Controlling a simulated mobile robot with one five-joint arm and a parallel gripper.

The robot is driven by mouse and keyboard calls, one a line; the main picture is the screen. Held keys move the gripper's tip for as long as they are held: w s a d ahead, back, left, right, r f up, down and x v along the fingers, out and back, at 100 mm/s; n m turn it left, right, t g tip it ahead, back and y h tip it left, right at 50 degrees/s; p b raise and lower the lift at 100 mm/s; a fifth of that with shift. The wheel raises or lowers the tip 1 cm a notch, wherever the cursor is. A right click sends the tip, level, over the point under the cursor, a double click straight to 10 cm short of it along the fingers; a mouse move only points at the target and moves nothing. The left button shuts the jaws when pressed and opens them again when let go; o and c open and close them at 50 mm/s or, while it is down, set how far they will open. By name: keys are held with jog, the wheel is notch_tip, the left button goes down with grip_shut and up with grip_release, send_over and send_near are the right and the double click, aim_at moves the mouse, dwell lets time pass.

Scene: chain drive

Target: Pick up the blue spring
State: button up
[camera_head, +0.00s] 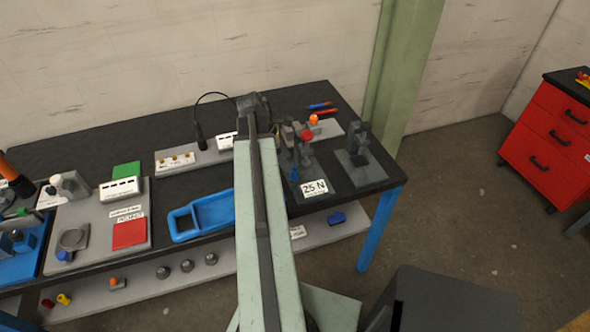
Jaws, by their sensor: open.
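A small blue piece (295,174) shows on the grey plate marked "25 N" (327,178), low beside the dark upright parts there. It may be the blue spring, but it is too small for me to make out coils. My pale green arm reaches from the bottom of the picture over the bench, with a dark joint at its far end. My gripper (291,142) seems to be among the dark parts just right of that joint, above the plate and near the blue piece. It is open, but its fingers are hard to separate from the fixture behind.
A blue tray (203,215) lies left of my arm on the dark bench (214,180). A red-knobbed fixture (307,135) and a grey fixture (358,155) stand at right. Another blue piece (337,218) lies on the lower shelf. A red drawer cabinet (550,135) stands far right.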

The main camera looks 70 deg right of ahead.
aim_at(294, 172)
jog(key=b+x, duration=0.2)
jog(key=shift+f, duration=0.35)
jog(key=b+x, duration=0.5)
jog(key=shift+s+f+b, duration=0.15)
jog(key=shift+f+b, duration=0.05)
jog(key=shift+b, duration=0.1)
jog(key=shift+r, duration=0.2)
grip_shut()
